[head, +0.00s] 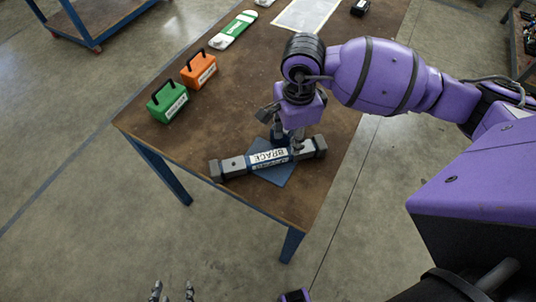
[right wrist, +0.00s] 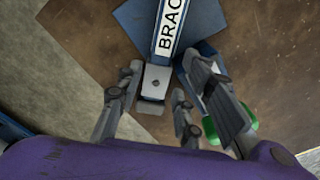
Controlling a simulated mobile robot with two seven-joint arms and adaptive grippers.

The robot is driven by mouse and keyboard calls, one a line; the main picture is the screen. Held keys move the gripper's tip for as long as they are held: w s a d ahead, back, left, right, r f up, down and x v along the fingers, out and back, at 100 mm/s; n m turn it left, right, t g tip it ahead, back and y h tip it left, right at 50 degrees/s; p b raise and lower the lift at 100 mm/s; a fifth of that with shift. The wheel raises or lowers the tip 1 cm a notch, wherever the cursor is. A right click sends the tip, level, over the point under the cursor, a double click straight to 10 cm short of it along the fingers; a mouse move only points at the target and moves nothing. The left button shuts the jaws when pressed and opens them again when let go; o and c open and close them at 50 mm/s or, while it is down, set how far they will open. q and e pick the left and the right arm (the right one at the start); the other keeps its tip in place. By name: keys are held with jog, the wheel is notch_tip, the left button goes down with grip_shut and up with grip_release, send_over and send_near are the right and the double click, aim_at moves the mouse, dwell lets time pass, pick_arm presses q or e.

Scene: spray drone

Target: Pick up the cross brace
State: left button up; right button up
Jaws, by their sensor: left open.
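The cross brace (head: 234,164) is a grey bar with a blue middle and a white label reading BRACE. It lies slantwise across a blue plate (head: 272,176) near the front edge of the table. My right gripper (head: 287,138) is above the brace, just right of its label. In the right wrist view the brace (right wrist: 158,72) runs from the top down between the spread fingers of my right gripper (right wrist: 168,78). I see no clear grip; whether a finger touches it is unclear. My left gripper (head: 173,290) is open and empty at the bottom edge, off the table; only its fingertips show.
A green case (head: 167,104) and an orange case (head: 199,70) stand at the table's left. A green-and-white item (head: 234,30) and a pale sheet (head: 305,13) lie farther back. The brown tabletop (head: 225,110) is clear between the cases and brace.

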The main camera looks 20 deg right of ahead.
aim_at(269, 158)
notch_tip(269, 158, down, 6)
jog(key=shift+d+p, duration=0.15)
jog(key=shift+p, duration=0.2)
grip_shut()
